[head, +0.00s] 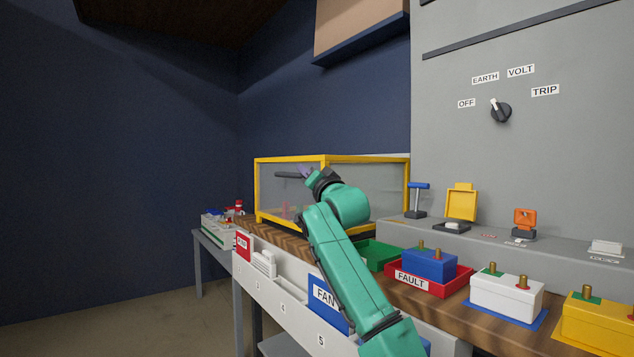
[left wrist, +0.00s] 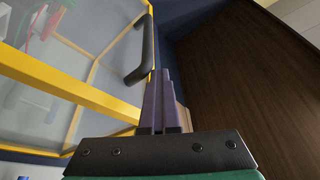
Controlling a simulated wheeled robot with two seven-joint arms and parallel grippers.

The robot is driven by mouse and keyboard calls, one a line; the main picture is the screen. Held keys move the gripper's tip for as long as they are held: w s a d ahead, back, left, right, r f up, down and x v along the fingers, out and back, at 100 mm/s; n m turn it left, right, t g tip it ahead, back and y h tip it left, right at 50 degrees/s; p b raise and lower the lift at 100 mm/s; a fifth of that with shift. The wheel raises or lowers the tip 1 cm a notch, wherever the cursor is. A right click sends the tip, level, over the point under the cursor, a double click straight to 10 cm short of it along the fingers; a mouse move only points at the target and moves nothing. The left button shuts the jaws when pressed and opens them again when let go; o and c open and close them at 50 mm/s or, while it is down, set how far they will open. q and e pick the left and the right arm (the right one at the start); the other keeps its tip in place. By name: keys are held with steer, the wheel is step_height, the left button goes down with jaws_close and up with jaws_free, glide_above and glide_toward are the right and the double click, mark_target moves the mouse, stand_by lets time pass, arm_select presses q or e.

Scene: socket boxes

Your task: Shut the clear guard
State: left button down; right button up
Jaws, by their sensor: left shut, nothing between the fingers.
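The clear guard (head: 290,157) is a see-through box with a yellow frame at the far end of the bench. Its front panel looks upright and close to the frame; I cannot tell whether a gap is left. A black bar handle (head: 287,175) is on the front panel. The handle (left wrist: 146,52) also shows in the left wrist view, beside the fingertips. My left gripper (head: 304,171) is shut and empty at the guard's front, by the handle. Its purple fingers (left wrist: 160,80) are together; contact with the handle is unclear. My right gripper is not in view.
A green tray (head: 376,250) and a red FAULT tray (head: 462,283) with a blue box (head: 430,264) stand near my left arm. A white box (head: 505,296) and a yellow box (head: 597,320) are at right. A grey panel with a dial (head: 501,112) rises behind.

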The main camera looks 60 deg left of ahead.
arm_select(q)
steer(key=w+v, duration=0.1)
steer(key=v, duration=1.2)
steer(key=shift+s+d, duration=0.2)
steer(key=shift+s, duration=0.25)
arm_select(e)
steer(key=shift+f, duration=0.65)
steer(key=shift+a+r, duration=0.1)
arm_select(q)
steer(key=shift+f, duration=0.1)
